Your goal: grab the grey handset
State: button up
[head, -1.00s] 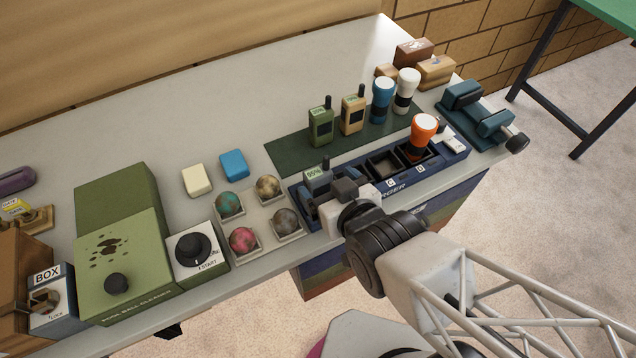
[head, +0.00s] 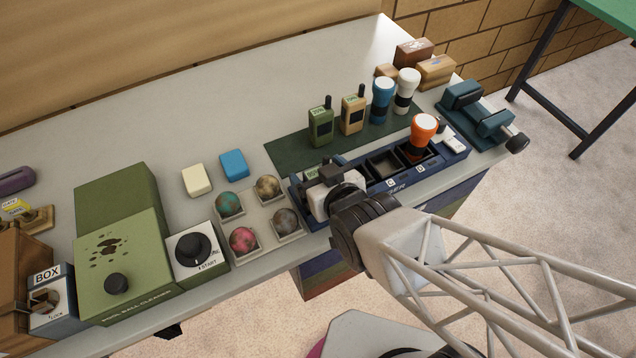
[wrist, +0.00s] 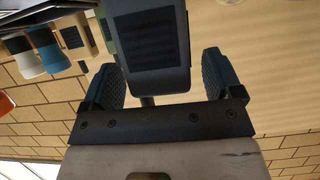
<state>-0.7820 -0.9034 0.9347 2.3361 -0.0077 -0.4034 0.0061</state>
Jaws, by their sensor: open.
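The grey handset (head: 311,171) stands in the left end of the dark blue charger rack (head: 376,196). In the head view most of it is hidden behind my gripper (head: 326,180). In the wrist view the handset (wrist: 150,45) shows large, between the two dark pads of my gripper (wrist: 162,76). The pads are open, one on each side of it, with a visible gap on both sides.
A green handset (head: 320,126), a tan handset (head: 352,114), a blue torch (head: 382,100) and a white torch (head: 406,92) stand on a green mat behind the rack. An orange torch (head: 423,136) stands in the rack. Balls in trays (head: 242,240) lie to the left.

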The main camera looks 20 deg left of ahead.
jog(key=shift+x, duration=1)
jog(key=c, duration=1.1)
jog(key=shift+r, duration=0.15)
